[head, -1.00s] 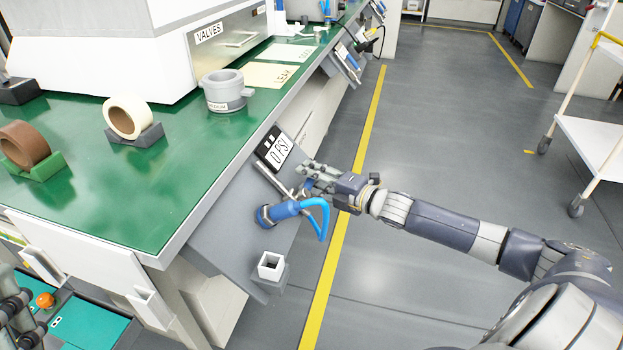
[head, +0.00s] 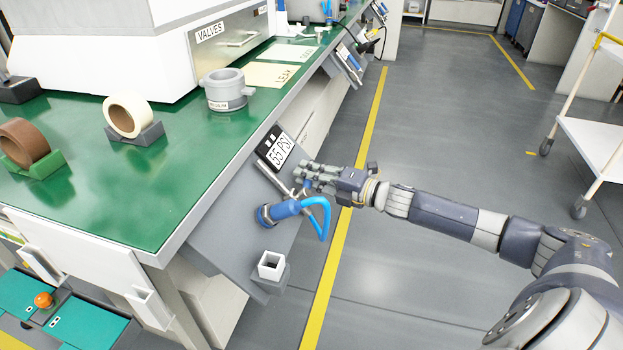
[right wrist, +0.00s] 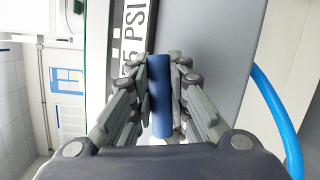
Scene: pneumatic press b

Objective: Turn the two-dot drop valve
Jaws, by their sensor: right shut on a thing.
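The two-dot drop is a grey sloped panel (head: 233,207) on the bench's front side. Its black and white display (head: 275,147) carries two white marks and reads 55 PSI; part of that reading also shows in the right wrist view (right wrist: 134,30). My right gripper (head: 308,177) is at the panel just below the display. In the right wrist view its fingers are shut on the blue valve handle (right wrist: 160,97), which lies lengthwise between them. In the head view the fingers mostly hide the handle. My left gripper is not in view.
A blue coupling (head: 280,211) with a looped blue hose (head: 322,215) sits just below my right gripper. A white square holder (head: 271,264) is lower on the panel. The green bench top (head: 120,205) holds tape rolls and a grey pot (head: 226,92).

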